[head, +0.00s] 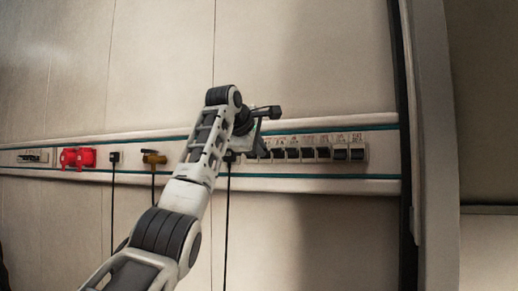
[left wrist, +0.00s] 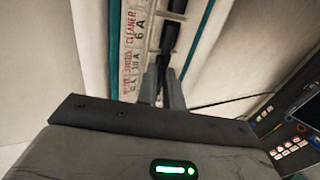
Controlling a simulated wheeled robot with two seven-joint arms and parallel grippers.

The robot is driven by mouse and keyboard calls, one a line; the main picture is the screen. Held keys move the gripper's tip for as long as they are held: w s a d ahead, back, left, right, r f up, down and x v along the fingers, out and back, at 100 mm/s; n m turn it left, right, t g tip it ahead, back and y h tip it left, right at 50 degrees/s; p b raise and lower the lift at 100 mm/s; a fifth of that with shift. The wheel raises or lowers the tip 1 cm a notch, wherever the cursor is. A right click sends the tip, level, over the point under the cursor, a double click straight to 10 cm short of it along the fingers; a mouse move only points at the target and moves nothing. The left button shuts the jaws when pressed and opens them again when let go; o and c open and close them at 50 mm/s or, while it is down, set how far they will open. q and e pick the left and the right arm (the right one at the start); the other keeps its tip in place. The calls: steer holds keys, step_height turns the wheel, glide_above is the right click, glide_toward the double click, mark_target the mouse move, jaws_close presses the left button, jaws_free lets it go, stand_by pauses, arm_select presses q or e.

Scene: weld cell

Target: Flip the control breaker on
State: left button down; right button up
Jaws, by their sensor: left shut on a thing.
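A row of breakers (head: 308,153) with black switches and small printed labels is set in the wall rail, right of centre in the head view. I cannot read which breaker this is. My right gripper is out of view.
Left of the arm, the rail (head: 130,164) carries red sockets (head: 78,157), a black plug (head: 115,157) and a yellow plug (head: 153,158) with hanging cables. A dark upright edge (head: 398,100) stands right of the breakers. A dark control panel (left wrist: 290,125) shows in the left wrist view.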

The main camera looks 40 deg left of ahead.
arm_select(q)
steer(key=c, duration=1.6)
jaws_free()
steer(key=shift+s, duration=0.1)
steer(key=shift+o, duration=0.2)
